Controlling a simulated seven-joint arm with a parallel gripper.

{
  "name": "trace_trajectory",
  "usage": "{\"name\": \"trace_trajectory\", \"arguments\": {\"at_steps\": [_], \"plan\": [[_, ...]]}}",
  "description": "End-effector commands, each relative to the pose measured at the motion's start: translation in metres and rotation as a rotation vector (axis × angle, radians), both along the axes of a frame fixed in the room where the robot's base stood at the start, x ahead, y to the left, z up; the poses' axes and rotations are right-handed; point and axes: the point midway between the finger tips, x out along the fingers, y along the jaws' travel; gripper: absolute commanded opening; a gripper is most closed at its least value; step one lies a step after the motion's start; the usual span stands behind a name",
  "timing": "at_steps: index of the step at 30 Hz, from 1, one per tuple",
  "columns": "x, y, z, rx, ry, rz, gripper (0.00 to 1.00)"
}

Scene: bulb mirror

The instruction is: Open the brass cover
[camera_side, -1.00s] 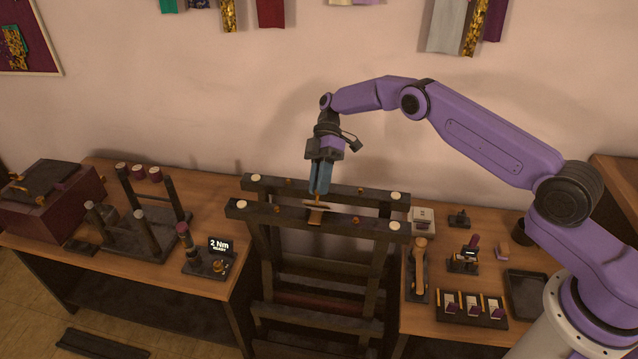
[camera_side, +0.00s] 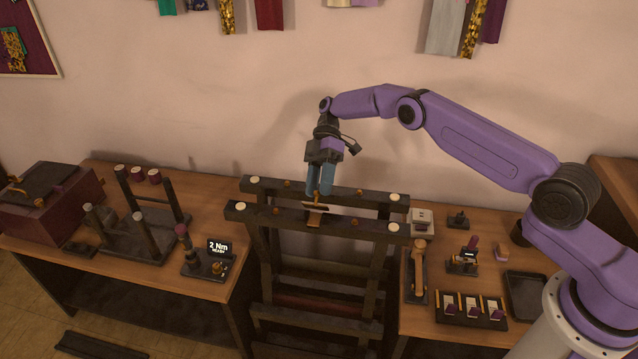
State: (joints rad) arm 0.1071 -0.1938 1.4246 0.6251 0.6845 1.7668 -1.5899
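A small brass-coloured plate (camera_side: 314,219), likely the brass cover, sits at the front rail of the dark frame (camera_side: 285,216) in the middle. A thin pale, tilted strip (camera_side: 320,207) lies just above it, and a small upright brass piece (camera_side: 318,197) stands over that. My gripper (camera_side: 319,192) points down above the frame with its two blue fingers apart. The upright brass piece shows between or just below the fingertips; I cannot tell whether either finger touches it. Whether the cover is open is too small to tell.
The frame's two rails carry pale round caps and brass knobs around my gripper. The left table holds a dark red box (camera_side: 48,212), a posted stand (camera_side: 140,240) and a "2 Nm" display (camera_side: 220,249). The right table holds a three-slot tray (camera_side: 471,310) and an empty dark tray (camera_side: 526,290).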

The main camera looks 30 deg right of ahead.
Motion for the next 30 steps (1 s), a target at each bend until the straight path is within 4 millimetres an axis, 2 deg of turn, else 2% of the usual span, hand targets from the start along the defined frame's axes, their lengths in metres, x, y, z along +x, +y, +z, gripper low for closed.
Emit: {"name": "trace_trajectory", "arguments": {"at_steps": [10,25,30], "plan": [[0.005,-0.002,0.003,0.002,-0.002,-0.001,0.45],[0.017,-0.017,0.017,0.000,-0.002,-0.001,0.45],[0.018,-0.017,0.035,0.000,-0.001,0.000,0.45]]}}
